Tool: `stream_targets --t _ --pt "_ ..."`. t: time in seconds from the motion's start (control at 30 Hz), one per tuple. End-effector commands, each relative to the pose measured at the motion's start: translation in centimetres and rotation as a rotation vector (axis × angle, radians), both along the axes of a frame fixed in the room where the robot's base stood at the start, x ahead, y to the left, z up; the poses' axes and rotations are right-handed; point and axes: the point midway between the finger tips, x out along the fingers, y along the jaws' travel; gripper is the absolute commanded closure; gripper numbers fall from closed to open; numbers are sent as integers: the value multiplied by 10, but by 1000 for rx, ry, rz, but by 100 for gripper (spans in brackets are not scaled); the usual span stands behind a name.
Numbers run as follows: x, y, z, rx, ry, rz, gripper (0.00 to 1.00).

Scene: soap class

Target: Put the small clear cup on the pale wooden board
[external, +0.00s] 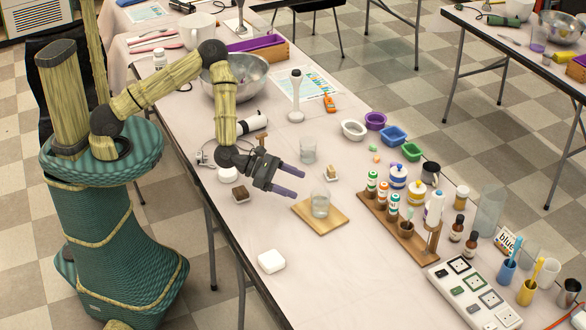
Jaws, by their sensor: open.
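The pale wooden board (300,211) lies flat on the near table, right of centre. A small clear cup (320,205) appears to stand upright on the board. Another clear cup (308,150) stands on the table behind the board. My gripper (301,187) is open, its two purple fingers pointing right. The fingertips are just left of the cup on the board, and nothing shows between them. I cannot tell their exact height above the table.
A wooden rack with small bottles (387,232) stands right of the board. A large metal bowl (247,86) stands behind. Bare table lies in front of the board.

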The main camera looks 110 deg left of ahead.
Motion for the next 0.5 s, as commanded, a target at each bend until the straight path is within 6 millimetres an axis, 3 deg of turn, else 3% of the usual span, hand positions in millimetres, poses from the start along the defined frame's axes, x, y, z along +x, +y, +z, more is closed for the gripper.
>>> stream_targets --t 0.13,0.5 --pt "-10 0 3 1 0 0 23" --pt "-11 0 3 1 0 0 23"
